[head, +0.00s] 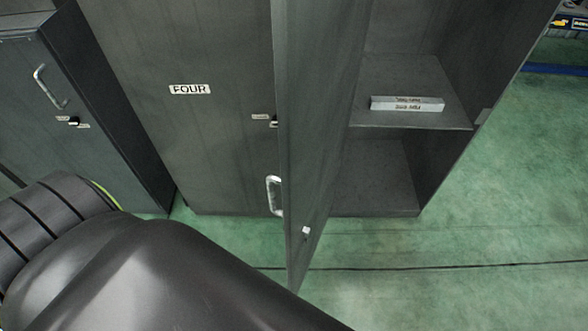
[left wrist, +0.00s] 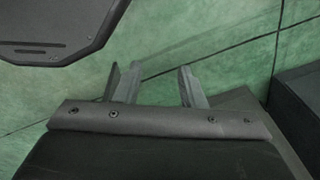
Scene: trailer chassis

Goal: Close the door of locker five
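A dark grey locker with its door (head: 312,150) swung open stands right of the locker labelled FOUR (head: 215,140); no number shows on the open one. I see the door nearly edge-on, with a small pale latch piece (head: 306,230) low on it. The open compartment (head: 385,175) is to the right of the door. My left arm crosses the lower left of the head view, and its gripper is out of that view. In the left wrist view my left gripper (left wrist: 158,82) has its two fingers apart with only green floor between them. My right gripper is not in view.
Another dark cabinet (head: 100,110) with a handle stands at the left. Green floor (head: 520,200) is clear to the right and in front. A dark block edge (left wrist: 300,100) shows right in the wrist view.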

